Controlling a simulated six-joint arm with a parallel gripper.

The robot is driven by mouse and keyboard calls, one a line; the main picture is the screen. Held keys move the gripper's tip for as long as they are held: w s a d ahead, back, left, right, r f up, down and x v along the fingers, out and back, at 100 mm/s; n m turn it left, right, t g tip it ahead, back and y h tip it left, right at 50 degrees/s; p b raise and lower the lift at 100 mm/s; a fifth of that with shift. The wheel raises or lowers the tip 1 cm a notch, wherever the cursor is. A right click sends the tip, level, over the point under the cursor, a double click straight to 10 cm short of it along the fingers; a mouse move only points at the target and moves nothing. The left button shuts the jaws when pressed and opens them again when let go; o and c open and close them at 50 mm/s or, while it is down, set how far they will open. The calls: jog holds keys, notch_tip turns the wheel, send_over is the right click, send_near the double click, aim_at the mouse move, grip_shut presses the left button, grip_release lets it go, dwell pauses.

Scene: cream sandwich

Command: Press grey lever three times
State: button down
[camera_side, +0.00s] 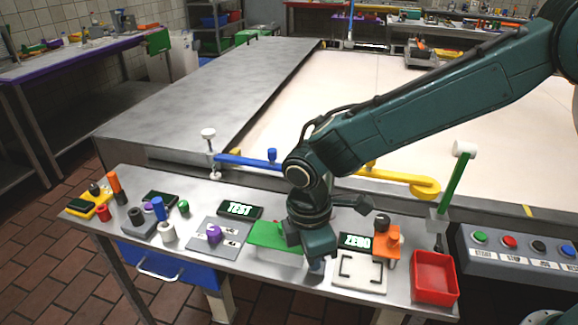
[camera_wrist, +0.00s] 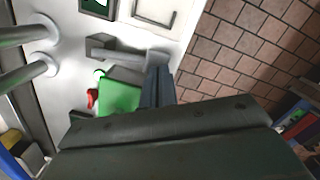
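The grey lever (camera_wrist: 125,52) shows in the wrist view as a bar with a block at its right end, beside a green box (camera_wrist: 118,96). In the side view the green box (camera_side: 268,237) stands on the steel table, and my gripper largely hides the lever. My gripper (camera_wrist: 158,72) has its dark fingers together, with nothing seen between them. The fingertips are over or against the lever's right end; I cannot tell whether they touch. In the side view my gripper (camera_side: 316,268) points down at the right of the green box, near the table's front edge.
A TEST display (camera_side: 240,210) and a grey plate with a purple knob (camera_side: 214,233) are left of the green box. A ZERO display (camera_side: 356,241), a white framed plate (camera_side: 358,275), an orange stand (camera_side: 387,245) and a red tray (camera_side: 434,277) are at the right.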

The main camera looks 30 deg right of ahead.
jog(key=shift+a, duration=0.1)
jog(key=shift+w+a+r, duration=0.15)
jog(key=shift+a+r, duration=0.1)
jog(key=shift+a, duration=0.45)
jog(key=shift+w+a+r, duration=0.15)
jog(key=shift+a+r, duration=0.1)
jog(key=shift+a, duration=0.45)
notch_tip(320, 180, up, 14)
jog(key=a, duration=0.1)
jog(key=shift+w+a, duration=0.15)
jog(key=shift+f, duration=0.1)
dwell(0.4)
